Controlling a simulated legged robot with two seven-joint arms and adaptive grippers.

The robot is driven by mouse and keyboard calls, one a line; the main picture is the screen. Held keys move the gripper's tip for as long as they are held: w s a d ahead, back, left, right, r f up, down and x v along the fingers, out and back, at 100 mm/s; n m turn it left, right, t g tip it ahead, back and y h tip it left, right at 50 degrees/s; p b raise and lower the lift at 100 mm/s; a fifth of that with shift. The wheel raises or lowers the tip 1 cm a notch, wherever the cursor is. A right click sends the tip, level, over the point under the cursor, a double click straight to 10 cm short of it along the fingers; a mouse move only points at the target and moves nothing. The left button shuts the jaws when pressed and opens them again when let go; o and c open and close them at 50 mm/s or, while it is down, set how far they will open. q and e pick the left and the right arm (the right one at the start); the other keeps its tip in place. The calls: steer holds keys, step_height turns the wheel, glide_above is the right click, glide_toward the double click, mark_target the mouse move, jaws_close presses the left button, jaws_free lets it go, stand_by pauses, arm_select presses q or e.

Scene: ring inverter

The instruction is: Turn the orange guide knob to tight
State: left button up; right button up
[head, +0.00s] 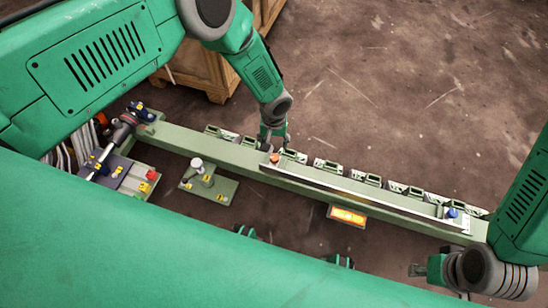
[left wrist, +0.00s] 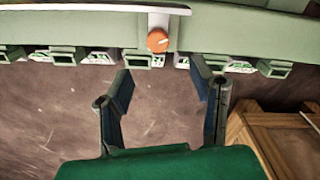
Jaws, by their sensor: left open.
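The orange guide knob (head: 275,158) is a small round knob on the long green rail (head: 220,146), at the left end of a pale guide strip (head: 350,188). In the left wrist view the knob (left wrist: 157,40) sits at top centre, beyond the fingertips. My left gripper (head: 274,138) is over the rail's far edge, close to the knob. In the left wrist view my left gripper (left wrist: 160,80) is open and empty, its fingers apart and short of the knob. My right gripper (head: 430,270) is at the lower right, away from the knob; its fingers are too small to read.
Several small green blocks (head: 327,166) line the rail's far side. A blue knob (head: 452,213) is at the strip's right end. A lit orange display (head: 347,215) is on the near side. A control panel (head: 135,178) stands left, and a wooden crate (left wrist: 285,140) is beyond the rail.

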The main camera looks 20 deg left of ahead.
mark_target(275, 157)
arm_select(q)
steer(key=f+b, duration=0.1)
steer(key=f, duration=0.2)
steer(key=f+b, duration=0.1)
steer(key=f, duration=0.2)
steer(key=f+b, duration=0.1)
steer(key=f, duration=0.2)
steer(key=shift+d+b, duration=0.35)
steer(key=shift+a+f, duration=0.1)
steer(key=shift+a, duration=0.15)
steer(key=c, duration=1.1)
steer(key=shift+d, duration=0.15)
steer(key=shift+c, duration=0.2)
